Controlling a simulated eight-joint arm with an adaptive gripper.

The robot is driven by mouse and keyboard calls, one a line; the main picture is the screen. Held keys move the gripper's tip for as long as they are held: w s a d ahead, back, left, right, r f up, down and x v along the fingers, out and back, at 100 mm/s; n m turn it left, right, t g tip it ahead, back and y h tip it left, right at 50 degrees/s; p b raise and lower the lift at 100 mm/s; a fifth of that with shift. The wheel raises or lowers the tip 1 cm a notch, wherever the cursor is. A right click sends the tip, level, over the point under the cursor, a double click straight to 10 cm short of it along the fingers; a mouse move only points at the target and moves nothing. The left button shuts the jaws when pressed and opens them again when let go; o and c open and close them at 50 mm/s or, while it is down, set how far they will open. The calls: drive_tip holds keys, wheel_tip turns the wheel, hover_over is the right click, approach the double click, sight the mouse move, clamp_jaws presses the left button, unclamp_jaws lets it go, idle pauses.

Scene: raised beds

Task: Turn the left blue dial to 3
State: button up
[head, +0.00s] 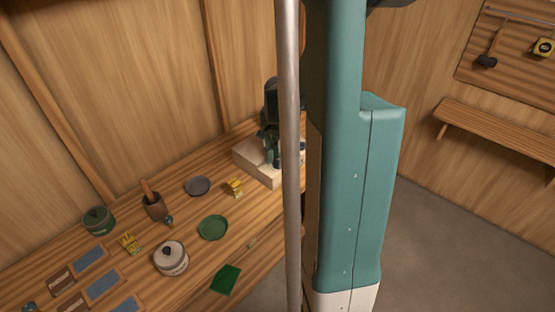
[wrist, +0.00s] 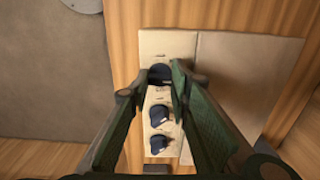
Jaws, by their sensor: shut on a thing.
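In the wrist view a pale panel (wrist: 152,44) carries three dark blue dials in a column. The top dial (wrist: 160,76) is between my fingertips, and my gripper (head: 271,162) is shut on it. The middle dial (wrist: 159,116) and the bottom dial (wrist: 161,144) stand free between the fingers. Small marks show above the dials, but I cannot read any numbers. In the head view my gripper points down at a pale box (head: 245,157) on the bench; the dials are hidden there.
The wooden bench (head: 140,283) holds a green plate (head: 213,228), a white lidded pot (head: 171,258), a green pot (head: 99,219), a mortar (head: 154,206) and a yellow item (head: 235,187). A grey pole (head: 289,100) and my arm block part of the head view.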

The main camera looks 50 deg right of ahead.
drive_tip(key=o, duration=0.9)
drive_tip(key=shift+r, duration=6)
